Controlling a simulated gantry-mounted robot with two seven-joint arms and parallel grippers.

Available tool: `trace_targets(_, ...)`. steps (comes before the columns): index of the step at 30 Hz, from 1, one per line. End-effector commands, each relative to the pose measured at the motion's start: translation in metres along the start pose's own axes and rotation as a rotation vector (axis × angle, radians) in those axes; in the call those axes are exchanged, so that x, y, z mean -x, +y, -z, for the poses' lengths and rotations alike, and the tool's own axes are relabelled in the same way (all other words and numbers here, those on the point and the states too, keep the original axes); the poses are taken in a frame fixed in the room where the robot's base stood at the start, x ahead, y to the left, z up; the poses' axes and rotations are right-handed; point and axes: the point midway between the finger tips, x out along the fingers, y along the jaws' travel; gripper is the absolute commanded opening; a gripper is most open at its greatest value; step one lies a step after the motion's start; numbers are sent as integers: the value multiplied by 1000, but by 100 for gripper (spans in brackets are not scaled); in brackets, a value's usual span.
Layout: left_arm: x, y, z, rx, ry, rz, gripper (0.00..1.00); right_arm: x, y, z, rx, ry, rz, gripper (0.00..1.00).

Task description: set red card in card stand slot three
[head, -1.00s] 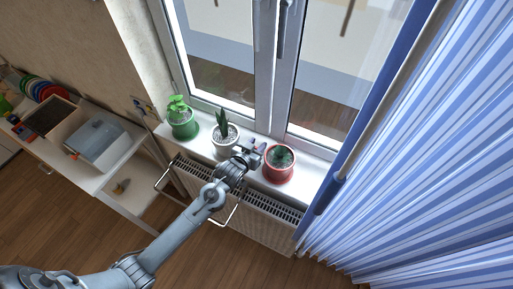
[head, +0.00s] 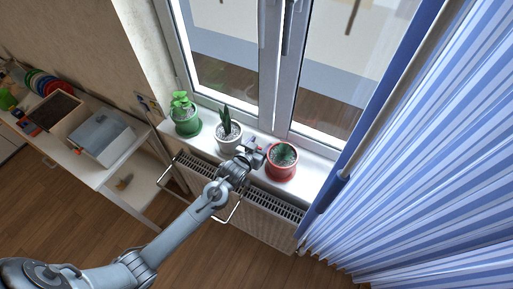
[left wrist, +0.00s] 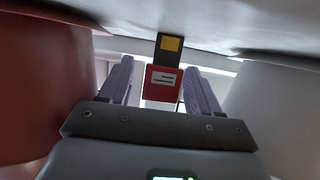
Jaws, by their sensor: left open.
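The red card (left wrist: 163,84) shows in the left wrist view, with a white label and a black end bearing a yellow square. It appears between the two open fingers of my left gripper (left wrist: 160,80), with gaps visible on both sides. In the head view my left gripper (head: 255,153) is at the windowsill, between the white pot and the red pot. The card is too small to make out surely there. I cannot identify a card stand or its slots in either view. My right gripper is not in view.
A red pot (head: 282,171) and a white pot (head: 228,144) stand close on either side of my gripper on the windowsill (head: 314,172). A green pot (head: 188,128) stands further left. A radiator (head: 268,220) is below. A side table at left holds boxes (head: 103,138).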

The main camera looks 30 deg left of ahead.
Motion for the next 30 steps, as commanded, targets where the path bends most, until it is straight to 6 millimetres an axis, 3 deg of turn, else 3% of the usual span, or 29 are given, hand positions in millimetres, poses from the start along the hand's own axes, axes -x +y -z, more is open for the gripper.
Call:
trace_targets(5, 12, 0, 2, 0, 1, -1, 63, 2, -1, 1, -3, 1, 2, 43)
trace_targets(21, 102, 0, 1, 0, -1, -1, 63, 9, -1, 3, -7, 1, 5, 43)
trace_targets(30, 124, 2, -3, -2, -27, -5, 63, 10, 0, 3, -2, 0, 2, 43)
